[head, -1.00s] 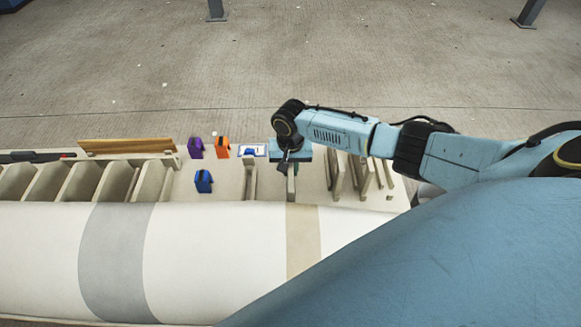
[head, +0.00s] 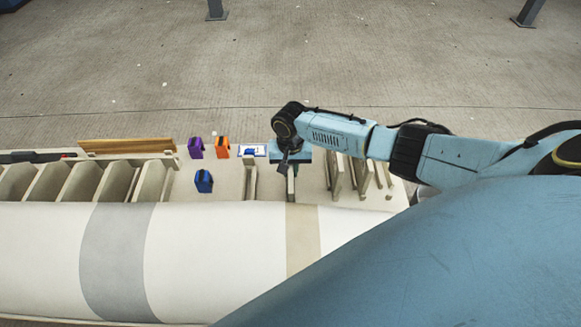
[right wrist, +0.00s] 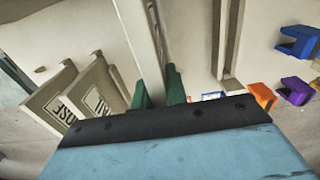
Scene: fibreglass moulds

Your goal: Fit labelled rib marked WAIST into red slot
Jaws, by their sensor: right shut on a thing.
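My right gripper (head: 290,166) points down over the right part of the beige rack, its green fingers (right wrist: 160,90) closed on a thin beige rib. The rib (right wrist: 142,40) shows between the fingers in the right wrist view as an upright plate seen nearly edge-on. No label can be read on it. In the head view, its top edge (head: 291,188) shows below the gripper, and the arm hides part of it. I cannot make out a red slot in either view. My left gripper is out of view.
Labelled ribs (right wrist: 92,95) stand beside the gripper. Blue (head: 203,181), purple (head: 195,147) and orange (head: 222,147) clips stand left of it, near a white card (head: 246,149). A wooden strip (head: 125,146) lies along the rack's back. A large white mould (head: 200,250) fills the front.

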